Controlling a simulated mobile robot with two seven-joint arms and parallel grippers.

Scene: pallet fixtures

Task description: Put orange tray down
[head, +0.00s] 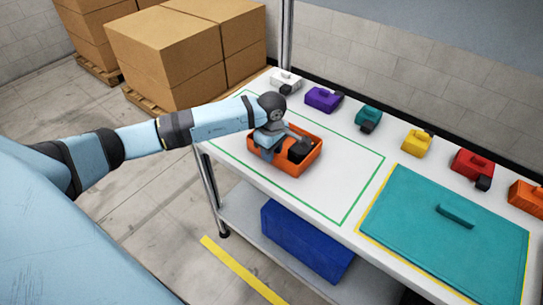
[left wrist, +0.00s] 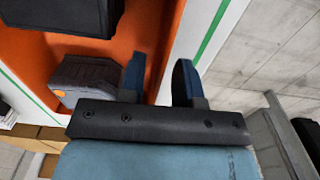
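The orange tray (head: 305,164) appears to rest on the white table, inside a green outlined rectangle. It holds dark and grey items. The arm of my left gripper (head: 268,142) comes in from the left, and the gripper is at the tray's left side. In the left wrist view, the two fingers of the gripper (left wrist: 160,82) stand apart, one on each side of the wall of the tray (left wrist: 150,35). A strip of white surface shows between the wall and the outer finger. A grey block (left wrist: 88,75) with an orange dot is inside the tray. My right gripper is not in view.
A row of coloured blocks, such as the purple one (head: 322,99) and yellow one (head: 416,144), lines the table's back edge. A teal lidded panel (head: 440,240) lies right of the green outline. A blue bin (head: 305,240) is on the lower shelf. Cardboard boxes (head: 180,55) stand behind left.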

